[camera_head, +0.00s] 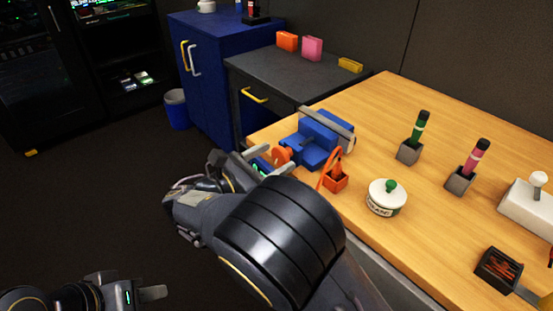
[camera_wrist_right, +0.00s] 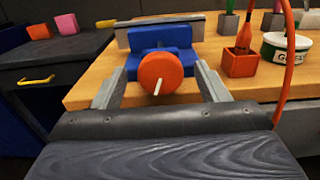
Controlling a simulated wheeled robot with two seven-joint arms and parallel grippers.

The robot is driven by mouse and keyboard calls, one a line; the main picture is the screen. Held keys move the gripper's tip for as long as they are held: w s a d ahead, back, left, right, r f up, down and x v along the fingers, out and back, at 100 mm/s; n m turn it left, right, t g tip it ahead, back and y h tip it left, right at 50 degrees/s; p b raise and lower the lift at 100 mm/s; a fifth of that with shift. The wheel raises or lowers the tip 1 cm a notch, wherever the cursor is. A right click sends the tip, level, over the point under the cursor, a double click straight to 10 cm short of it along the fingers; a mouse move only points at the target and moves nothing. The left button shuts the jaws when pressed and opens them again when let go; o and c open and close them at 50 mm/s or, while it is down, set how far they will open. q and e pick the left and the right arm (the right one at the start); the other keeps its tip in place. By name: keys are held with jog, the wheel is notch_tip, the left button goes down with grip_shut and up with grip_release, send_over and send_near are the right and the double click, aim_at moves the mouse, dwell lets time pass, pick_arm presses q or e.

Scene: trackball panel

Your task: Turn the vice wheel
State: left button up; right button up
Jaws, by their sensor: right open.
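The blue vice (camera_head: 314,141) stands at the left corner of the wooden table, with a grey metal bar along its top. Its round orange wheel (camera_head: 283,155) faces the table edge; in the right wrist view the wheel (camera_wrist_right: 160,74) has a small pale handle pin pointing down and left. My right gripper (camera_head: 268,158) is open, its fingers on either side of the wheel in the wrist view, with gaps to both sides. Whether the fingers reach the wheel's depth is hard to tell. My left gripper (camera_head: 140,293) is low at the left, partly cut off, far from the vice.
Right of the vice are an orange holder (camera_head: 337,182) with an orange cable, a white jar (camera_head: 386,200), a green-handled tool (camera_head: 419,128) and a pink-handled tool (camera_head: 474,160). A dark cabinet (camera_head: 300,75) stands behind.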

jog(key=shift+w+d, duration=0.4)
jog(key=shift+d, duration=0.2)
jog(key=c, duration=1)
jog(key=shift+m, duration=0.3)
jog(key=m, duration=0.2)
jog(key=shift+m, duration=0.3)
jog(key=shift+s+f+m, duration=0.15)
jog(key=shift+m, duration=1.65)
